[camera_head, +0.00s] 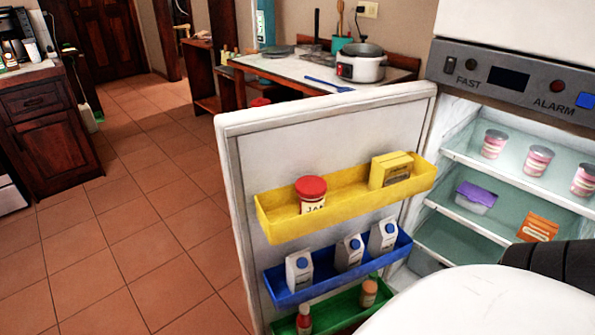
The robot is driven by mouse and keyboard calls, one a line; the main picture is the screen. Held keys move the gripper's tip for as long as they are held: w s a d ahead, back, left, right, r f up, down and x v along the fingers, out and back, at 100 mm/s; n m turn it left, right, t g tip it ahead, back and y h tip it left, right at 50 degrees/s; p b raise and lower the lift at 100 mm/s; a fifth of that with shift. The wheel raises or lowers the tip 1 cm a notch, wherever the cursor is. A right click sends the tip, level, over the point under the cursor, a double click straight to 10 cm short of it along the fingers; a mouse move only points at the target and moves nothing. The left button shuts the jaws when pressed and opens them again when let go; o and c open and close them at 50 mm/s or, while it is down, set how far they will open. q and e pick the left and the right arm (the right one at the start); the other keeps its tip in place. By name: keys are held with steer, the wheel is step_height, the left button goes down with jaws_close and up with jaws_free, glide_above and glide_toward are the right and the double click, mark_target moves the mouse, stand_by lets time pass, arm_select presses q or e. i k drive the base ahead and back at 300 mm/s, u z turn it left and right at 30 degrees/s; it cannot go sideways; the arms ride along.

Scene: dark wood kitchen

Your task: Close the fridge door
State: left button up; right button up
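The white fridge door (240,165) stands wide open in the middle of the head view, its inner side facing me. It carries a yellow shelf (284,222) with a red-lidded jam jar and a yellow box, a blue shelf (330,283) with several cartons, and a green shelf (343,314) with bottles. The fridge (505,85) is at the right, its lit inside showing. A white rounded part of mine and a dark arm link cover the lower right, in front of the fridge opening. Neither gripper is in view.
A wooden table (290,70) with a white pot (361,63) stands behind the door. A dark wood cabinet (50,135) is at the left. The tiled floor (120,240) left of the door is clear. Cups (493,144) stand on the fridge shelf.

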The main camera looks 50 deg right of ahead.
mark_target(263, 151)
steer(key=i, duration=3.2)
steer(key=z, duration=4.15)
